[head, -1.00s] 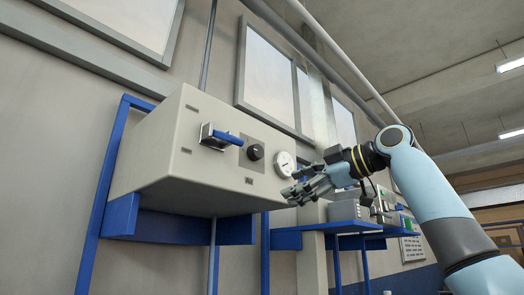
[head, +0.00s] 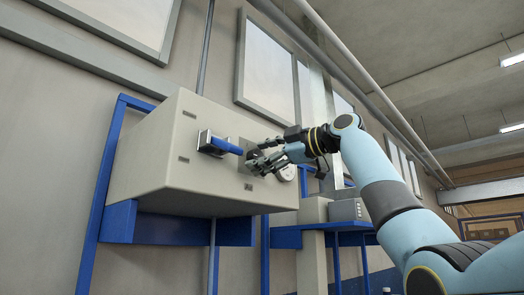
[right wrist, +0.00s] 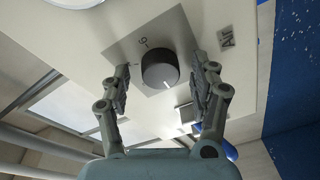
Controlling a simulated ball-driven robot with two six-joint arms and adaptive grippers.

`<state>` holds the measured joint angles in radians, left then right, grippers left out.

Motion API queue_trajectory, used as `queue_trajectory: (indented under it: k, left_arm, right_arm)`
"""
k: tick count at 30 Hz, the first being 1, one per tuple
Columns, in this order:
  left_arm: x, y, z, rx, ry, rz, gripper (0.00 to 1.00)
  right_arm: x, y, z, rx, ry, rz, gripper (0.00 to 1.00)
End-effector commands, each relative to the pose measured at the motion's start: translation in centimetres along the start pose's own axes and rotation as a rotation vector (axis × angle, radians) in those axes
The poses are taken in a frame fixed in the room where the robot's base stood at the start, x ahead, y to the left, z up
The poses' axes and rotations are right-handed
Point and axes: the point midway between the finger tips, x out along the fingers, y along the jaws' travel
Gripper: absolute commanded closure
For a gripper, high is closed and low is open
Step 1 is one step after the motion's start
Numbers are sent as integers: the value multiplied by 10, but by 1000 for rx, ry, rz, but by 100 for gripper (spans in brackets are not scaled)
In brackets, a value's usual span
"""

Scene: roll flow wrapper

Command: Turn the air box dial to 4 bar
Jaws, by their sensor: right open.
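The air box (head: 150,160) is a cream cabinet on a blue wall frame. Its black round dial (right wrist: 160,68) sits on a grey plate (right wrist: 178,35) in the right wrist view, with a white pointer mark toward the lower right. A "6" shows on the plate; other scale figures are unclear. My right gripper (head: 255,164) is in front of the dial, and it also shows in the right wrist view (right wrist: 160,75). Its open fingers stand on either side of the dial with gaps, apart from it. In the head view the gripper mostly hides the dial. My left gripper is out of view.
A blue-handled lever (head: 222,144) sits left of the dial on the box front. A round white gauge (head: 287,172) is to the right, partly behind my gripper. An "AIR" label (right wrist: 226,39) is beside the plate. A blue shelf (head: 340,227) stands further right.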

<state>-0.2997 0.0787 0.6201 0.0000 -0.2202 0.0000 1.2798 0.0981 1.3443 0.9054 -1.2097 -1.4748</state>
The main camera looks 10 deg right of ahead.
Motion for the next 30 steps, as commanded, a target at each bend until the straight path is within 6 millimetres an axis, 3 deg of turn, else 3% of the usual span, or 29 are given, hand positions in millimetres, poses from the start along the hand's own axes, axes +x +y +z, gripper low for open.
queue_trajectory:
  k: [8,21,30]
  left_arm:
    - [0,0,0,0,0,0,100]
    - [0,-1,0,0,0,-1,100]
    - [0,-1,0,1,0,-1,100]
  right_arm:
    - [2,-1,0,-1,0,0,38]
    - [2,-1,0,0,0,-1,93]
    - [2,-1,1,42,3,4,93]
